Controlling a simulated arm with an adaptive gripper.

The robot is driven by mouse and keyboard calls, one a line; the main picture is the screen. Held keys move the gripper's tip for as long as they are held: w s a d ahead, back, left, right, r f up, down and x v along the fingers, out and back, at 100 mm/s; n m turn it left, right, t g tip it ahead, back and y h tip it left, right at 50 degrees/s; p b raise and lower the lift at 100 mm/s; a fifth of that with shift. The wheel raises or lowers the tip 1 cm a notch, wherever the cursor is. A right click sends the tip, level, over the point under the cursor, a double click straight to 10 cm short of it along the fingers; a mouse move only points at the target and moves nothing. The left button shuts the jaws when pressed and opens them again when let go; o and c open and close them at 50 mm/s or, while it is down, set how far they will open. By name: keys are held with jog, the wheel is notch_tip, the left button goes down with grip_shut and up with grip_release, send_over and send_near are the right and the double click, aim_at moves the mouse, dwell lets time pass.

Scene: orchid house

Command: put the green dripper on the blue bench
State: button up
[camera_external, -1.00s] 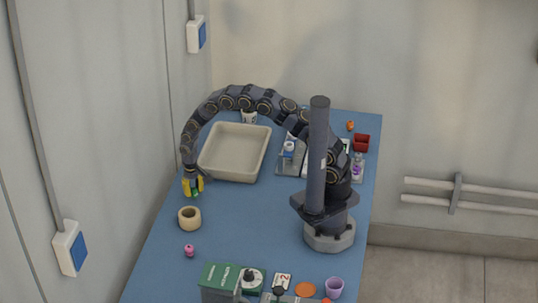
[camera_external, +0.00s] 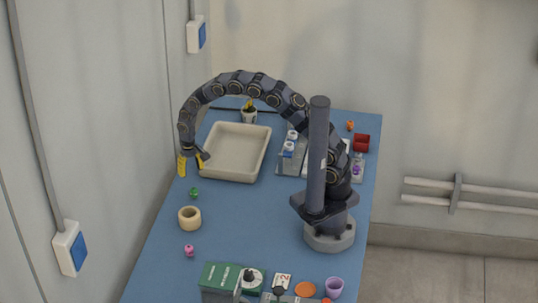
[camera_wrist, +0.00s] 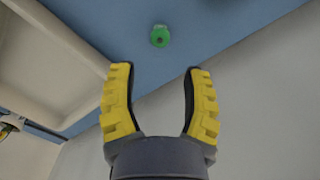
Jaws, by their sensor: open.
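The small green dripper (camera_external: 194,193) rests on the blue bench (camera_external: 240,220), between the beige tray and the tan ring. It also shows in the wrist view (camera_wrist: 160,36), lying on the blue surface beyond my fingertips. My gripper (camera_external: 190,169) has yellow fingers spread wide and empty. It hangs above the bench's left side by the tray, higher than the dripper and apart from it. In the wrist view my gripper (camera_wrist: 160,72) shows a clear gap between its fingers.
The beige tray (camera_external: 205,163) stands behind the dripper. The tan ring (camera_external: 189,224) and a pink piece (camera_external: 189,251) lie in front of it. A green box (camera_external: 220,277) and purple cup (camera_external: 334,287) stand at the front. The bench middle is clear.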

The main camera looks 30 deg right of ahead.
jog(key=s+d+r, duration=0.4)
jog(key=d+r, duration=0.4)
jog(key=d, duration=0.1)
jog(key=s+d+r, duration=0.4)
jog(key=d+r, duration=0.5)
jog(key=s+d+r, duration=0.1)
jog(key=s+d, duration=0.2)
jog(key=s, duration=0.3)
jog(key=s+d+r+g, duration=0.1)
jog(key=s+d, duration=0.2)
jog(key=s, duration=0.3)
jog(key=s+d, duration=0.3)
jog(key=s, duration=0.3)
jog(key=shift+s+r, duration=0.4)
